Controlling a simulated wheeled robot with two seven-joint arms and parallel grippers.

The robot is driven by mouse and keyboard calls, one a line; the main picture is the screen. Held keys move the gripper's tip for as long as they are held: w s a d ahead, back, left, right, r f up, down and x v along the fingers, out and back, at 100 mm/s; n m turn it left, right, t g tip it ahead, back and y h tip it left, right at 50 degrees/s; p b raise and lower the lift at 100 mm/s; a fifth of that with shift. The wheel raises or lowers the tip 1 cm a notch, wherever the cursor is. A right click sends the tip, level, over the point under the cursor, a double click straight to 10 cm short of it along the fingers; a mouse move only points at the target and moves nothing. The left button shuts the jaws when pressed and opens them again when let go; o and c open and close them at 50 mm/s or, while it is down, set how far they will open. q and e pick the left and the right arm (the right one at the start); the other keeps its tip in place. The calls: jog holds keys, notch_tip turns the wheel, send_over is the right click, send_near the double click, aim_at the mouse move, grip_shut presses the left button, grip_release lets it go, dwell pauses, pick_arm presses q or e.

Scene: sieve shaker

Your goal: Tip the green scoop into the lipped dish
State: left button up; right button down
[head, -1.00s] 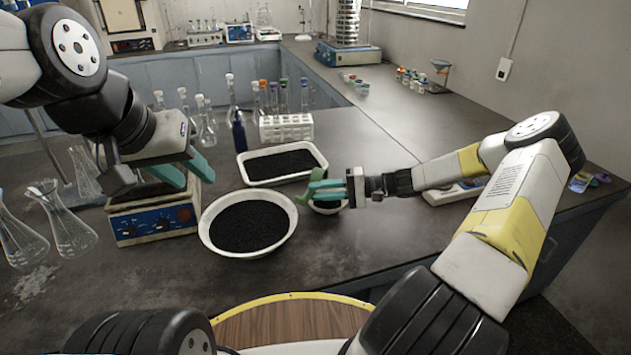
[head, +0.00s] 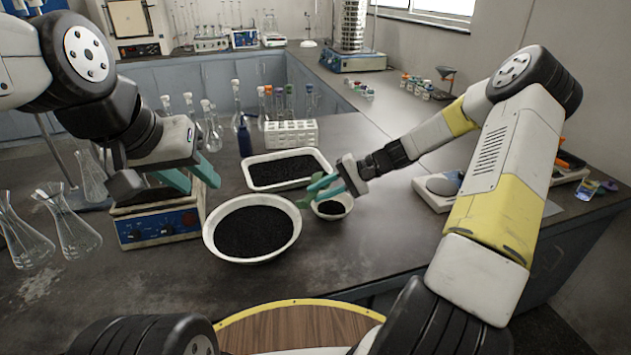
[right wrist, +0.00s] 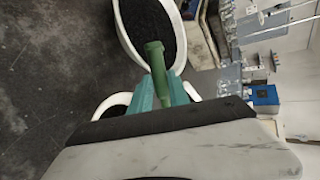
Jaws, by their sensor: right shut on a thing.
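The green scoop (head: 305,202) is in my right gripper (head: 328,187), which is shut on it; its handle shows in the right wrist view (right wrist: 156,62). The scoop is tilted at the right rim of a large round white dish (head: 208,240) of black grains, beside a small white bowl (head: 346,211) also holding black grains. I cannot tell whether it touches either, or what is in its bowl. Which vessel is the lipped dish is not clear. My left gripper (head: 194,177) is open and empty, above a hotplate.
A rectangular white tray (head: 248,183) of black grains lies behind the round dish. The blue hotplate (head: 160,228) is left of the dish. A test tube rack (head: 291,134), a dark blue bottle (head: 244,138) and flasks stand behind. A balance (head: 437,187) is at right. The bench front is clear.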

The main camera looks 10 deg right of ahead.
jog(key=shift+w+a+r+g+h, duration=0.2)
jog(key=shift+a+r+g+h, duration=0.25)
jog(key=shift+h, duration=0.55)
jog(key=shift+w+a+r+m+g+h, duration=0.15)
jog(key=shift+m+g+h, duration=0.35)
jog(key=shift+h, duration=0.5)
jog(key=shift+w+a+r+g+h, duration=0.2)
jog(key=shift+a+g+h, duration=0.2)
jog(key=shift+h, duration=0.5)
jog(key=shift+a+m+g+h, duration=0.1)
jog(key=shift+m+g+h, duration=0.3)
jog(key=shift+h, duration=0.3)
jog(key=shift+r+h, duration=0.15)
jog(key=shift+h, duration=0.15)
jog(key=shift+w+g, duration=0.1)
jog(key=shift+g, duration=0.15)
